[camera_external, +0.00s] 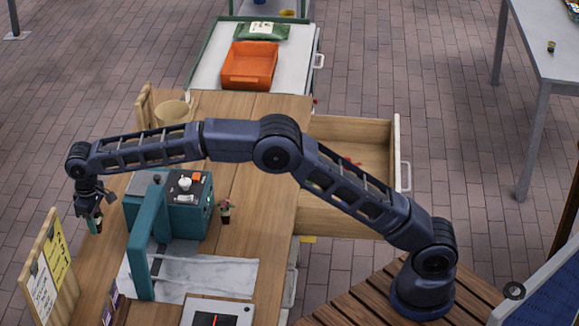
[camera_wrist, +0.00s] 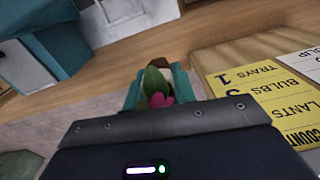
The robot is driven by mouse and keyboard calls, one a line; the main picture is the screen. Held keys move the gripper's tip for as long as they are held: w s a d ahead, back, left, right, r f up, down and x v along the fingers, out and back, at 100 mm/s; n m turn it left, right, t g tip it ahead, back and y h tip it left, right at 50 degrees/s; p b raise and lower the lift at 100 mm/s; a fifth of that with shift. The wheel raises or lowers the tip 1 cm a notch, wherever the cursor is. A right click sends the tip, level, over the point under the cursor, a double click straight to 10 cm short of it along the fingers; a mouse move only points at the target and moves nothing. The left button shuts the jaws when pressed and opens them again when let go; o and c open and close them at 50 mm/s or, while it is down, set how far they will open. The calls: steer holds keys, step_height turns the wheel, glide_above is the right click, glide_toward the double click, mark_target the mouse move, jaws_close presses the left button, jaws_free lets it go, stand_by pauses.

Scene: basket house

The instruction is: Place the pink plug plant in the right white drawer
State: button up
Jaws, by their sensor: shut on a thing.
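My gripper (camera_external: 94,214) is over the left side of the wooden worktable, far from the drawer. In the wrist view its teal fingers (camera_wrist: 157,86) are shut on the pink plug plant (camera_wrist: 154,82), with green leaves and a pink bloom showing; its lower part is mostly hidden. The right white drawer (camera_external: 397,140) is pulled open on the table's right side, with a white front and wooden inside. A small red thing (camera_external: 352,162) lies in it. My arm partly hides the drawer.
A teal machine (camera_external: 150,240) stands on the table, with another small potted plant (camera_external: 225,212) on its right. A yellow and white sign board (camera_external: 48,268) stands at the left edge. An orange bin (camera_external: 249,66) sits on the back cart.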

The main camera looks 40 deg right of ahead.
steer(key=shift+w+d+r, duration=0.15)
steer(key=shift+r, duration=1.15)
steer(key=shift+w+d+r, duration=0.1)
steer(key=shift+d+r, duration=0.05)
steer(key=shift+r, duration=1.15)
steer(key=w+d+m, duration=0.2)
steer(key=w+d, duration=0.5)
steer(key=d, duration=0.5)
steer(key=w+d+m, duration=0.2)
steer(key=w+d, duration=0.5)
steer(key=d, duration=0.6)
steer(key=w+d+m, duration=0.2)
steer(key=w+d, duration=0.4)
steer(key=d, duration=0.6)
steer(key=w+d+m, duration=0.2)
steer(key=w+d, duration=0.1)
steer(key=d, duration=1.5)
steer(key=m, duration=0.9)
glide_above(369, 171)
steer(key=s+a, duration=0.3)
steer(key=f, duration=4.2)
steer(key=shift+a+f, duration=0.25)
steer(key=shift+f, duration=0.05)
steer(key=shift+f, duration=0.1)
steer(key=o, duration=0.9)
